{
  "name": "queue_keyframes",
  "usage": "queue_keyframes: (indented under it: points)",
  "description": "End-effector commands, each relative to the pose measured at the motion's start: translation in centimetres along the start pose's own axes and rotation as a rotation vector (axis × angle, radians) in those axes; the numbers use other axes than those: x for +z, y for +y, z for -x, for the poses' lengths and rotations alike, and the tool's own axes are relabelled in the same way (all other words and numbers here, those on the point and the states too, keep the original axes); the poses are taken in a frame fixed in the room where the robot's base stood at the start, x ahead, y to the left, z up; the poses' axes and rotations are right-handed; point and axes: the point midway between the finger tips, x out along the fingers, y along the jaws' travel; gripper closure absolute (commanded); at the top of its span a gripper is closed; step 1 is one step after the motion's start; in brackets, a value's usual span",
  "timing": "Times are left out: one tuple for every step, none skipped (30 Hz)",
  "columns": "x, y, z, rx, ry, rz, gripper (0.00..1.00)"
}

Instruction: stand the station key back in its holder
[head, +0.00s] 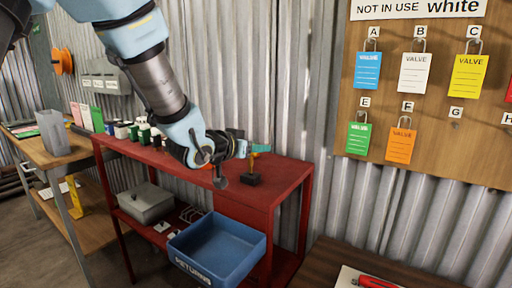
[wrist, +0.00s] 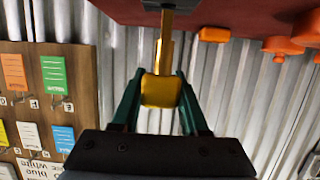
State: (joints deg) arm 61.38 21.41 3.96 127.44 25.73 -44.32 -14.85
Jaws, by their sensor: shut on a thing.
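The yellow station key (wrist: 160,90) is held upright by its block-shaped head between the teal fingers of my gripper (wrist: 160,95). Its shaft points toward a small black holder (wrist: 160,5) on the red bench. In the head view, my gripper (head: 258,148) is over the right end of the bench, with the key (head: 252,162) below it and the black holder (head: 250,179) directly underneath. The shaft's lower end meets the holder in both views; I cannot tell how deep it sits.
The red bench (head: 285,180) is clear right of the holder. A blue returns bin (head: 218,250) is below in front. A tag board (head: 430,110) hangs at right. Orange objects (wrist: 285,45) show beside the key in the wrist view. A corrugated wall stands close behind.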

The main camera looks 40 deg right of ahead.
Motion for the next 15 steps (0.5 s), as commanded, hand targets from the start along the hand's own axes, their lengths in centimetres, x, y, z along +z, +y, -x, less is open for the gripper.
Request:
queue_keyframes:
  points:
    - [0.2,0.0,-0.1,0.000,0.000,0.000,1.00]
    - [0.3,0.0,-0.1,0.000,0.000,0.000,1.00]
    - [0.4,0.0,-0.1,0.000,0.000,0.000,1.00]
    - [0.5,0.0,-0.1,0.000,0.000,0.000,1.00]
    - [0.6,0.0,-0.2,0.000,0.000,0.000,1.00]
    - [0.6,0.0,-0.2,-0.001,0.000,0.000,1.00]
    - [0.7,0.0,-0.2,-0.001,0.000,0.000,1.00]
    - [0.8,0.0,-0.2,-0.001,0.000,0.000,1.00]
    - [0.9,0.0,-0.3,-0.001,0.000,0.000,1.00]
    - [0.9,0.0,-0.3,-0.001,0.000,0.000,1.00]
    - [1.0,0.0,-0.3,-0.001,0.000,0.000,1.00]
    - [1.1,0.0,-0.3,-0.001,0.000,0.000,1.00]
    - [1.2,-0.1,-0.3,-0.001,0.000,0.000,1.00]
    - [1.2,0.0,-0.4,-0.001,0.000,0.000,1.00]
    - [1.3,-0.1,-0.4,-0.001,0.000,0.000,1.00]
